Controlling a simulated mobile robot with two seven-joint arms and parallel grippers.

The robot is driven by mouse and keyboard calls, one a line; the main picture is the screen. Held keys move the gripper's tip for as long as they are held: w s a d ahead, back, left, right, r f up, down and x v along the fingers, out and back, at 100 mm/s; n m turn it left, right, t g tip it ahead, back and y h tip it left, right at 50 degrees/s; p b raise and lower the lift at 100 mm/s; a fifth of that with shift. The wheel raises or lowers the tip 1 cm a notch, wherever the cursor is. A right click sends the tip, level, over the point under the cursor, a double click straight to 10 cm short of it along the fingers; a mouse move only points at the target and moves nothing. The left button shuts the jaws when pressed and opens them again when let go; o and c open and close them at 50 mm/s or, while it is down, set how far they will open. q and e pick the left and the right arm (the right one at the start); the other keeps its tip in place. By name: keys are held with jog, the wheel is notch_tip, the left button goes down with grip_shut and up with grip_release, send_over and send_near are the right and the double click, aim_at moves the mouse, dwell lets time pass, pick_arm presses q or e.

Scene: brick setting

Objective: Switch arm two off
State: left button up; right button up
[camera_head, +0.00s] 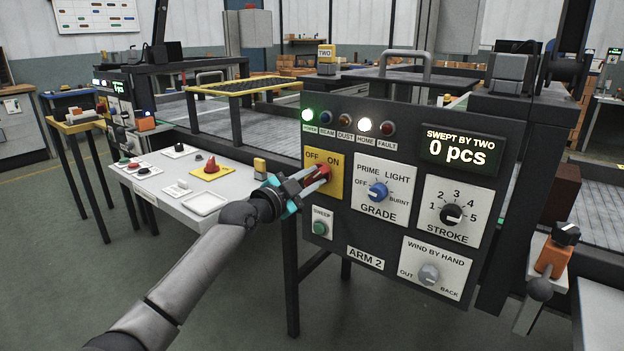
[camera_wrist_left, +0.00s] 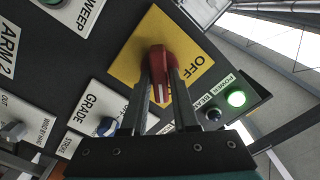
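The arm two panel is a dark box marked ARM 2 (camera_head: 366,252). Its yellow plate (camera_head: 334,186) reads OFF on the left and ON on the right, and carries a red rotary switch (camera_head: 325,171). The switch's handle leans toward ON in the head view, though the fingers partly cover it. My left gripper (camera_head: 318,180) has its two fingers on either side of the red handle. In the left wrist view the red switch (camera_wrist_left: 159,68) sits closely between the fingertips, and the fingers appear shut on it. My right gripper is not in view.
The green POWER lamp (camera_head: 307,115) and white HOME lamp (camera_head: 364,125) are lit. Close by are the blue GRADE knob (camera_head: 377,192), green SWEEP button (camera_head: 320,228) and STROKE knob (camera_head: 451,214). A display (camera_head: 458,150) reads 0 pcs. A white table (camera_head: 160,200) stands to the left.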

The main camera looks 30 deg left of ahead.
pick_arm(q)
grip_shut()
